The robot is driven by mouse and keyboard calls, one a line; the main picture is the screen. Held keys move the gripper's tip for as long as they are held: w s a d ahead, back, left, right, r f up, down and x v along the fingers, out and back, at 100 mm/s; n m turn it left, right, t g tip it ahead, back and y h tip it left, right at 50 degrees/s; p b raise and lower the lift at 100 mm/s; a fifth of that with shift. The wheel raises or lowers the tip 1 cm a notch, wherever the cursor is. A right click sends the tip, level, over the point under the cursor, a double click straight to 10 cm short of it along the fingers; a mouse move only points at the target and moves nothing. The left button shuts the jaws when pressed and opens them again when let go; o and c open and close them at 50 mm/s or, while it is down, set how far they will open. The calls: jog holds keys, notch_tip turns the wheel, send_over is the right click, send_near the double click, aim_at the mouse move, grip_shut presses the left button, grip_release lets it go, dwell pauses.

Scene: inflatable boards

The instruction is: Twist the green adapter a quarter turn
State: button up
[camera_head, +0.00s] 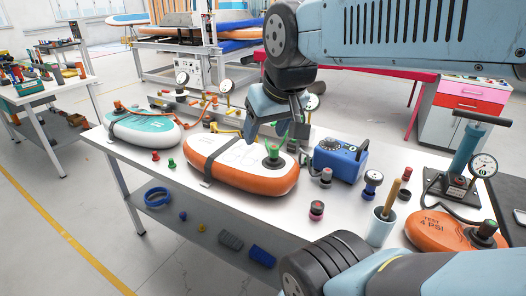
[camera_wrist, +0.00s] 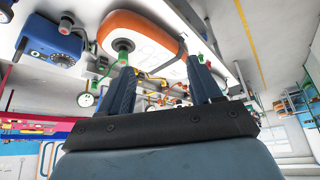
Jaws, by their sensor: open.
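The green adapter (camera_head: 273,157) stands upright on a dark round valve near the right end of the orange-and-white board (camera_head: 222,172). In the wrist view, which looks upside down, the green adapter (camera_wrist: 122,46) shows beyond the tip of the left-hand finger, to the side of the gap. My gripper (camera_head: 277,128) hangs just above the adapter in the head view, its two blue-grey fingers spread and empty. In the wrist view my gripper (camera_wrist: 161,68) also shows a wide gap between its fingers. I cannot tell whether a finger touches the adapter.
A blue pump box (camera_head: 340,160) stands right of the board. A teal-and-white board (camera_head: 143,128) and small red and green fittings lie left.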

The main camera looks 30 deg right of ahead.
dwell(0.5)
jog(key=n+g, duration=0.5)
jog(key=g, duration=0.1)
send_over(275, 147)
notch_tip(275, 147, down, 7)
jog(key=shift+n, duration=0.3)
notch_tip(275, 147, down, 14)
jog(key=shift+f, duration=0.1)
jog(key=c, duration=1.1)
jog(key=o, duration=0.5)
jog(key=c, duration=0.5)
jog(key=shift+o, duration=0.2)
jog(key=shift+m, duration=2.6)
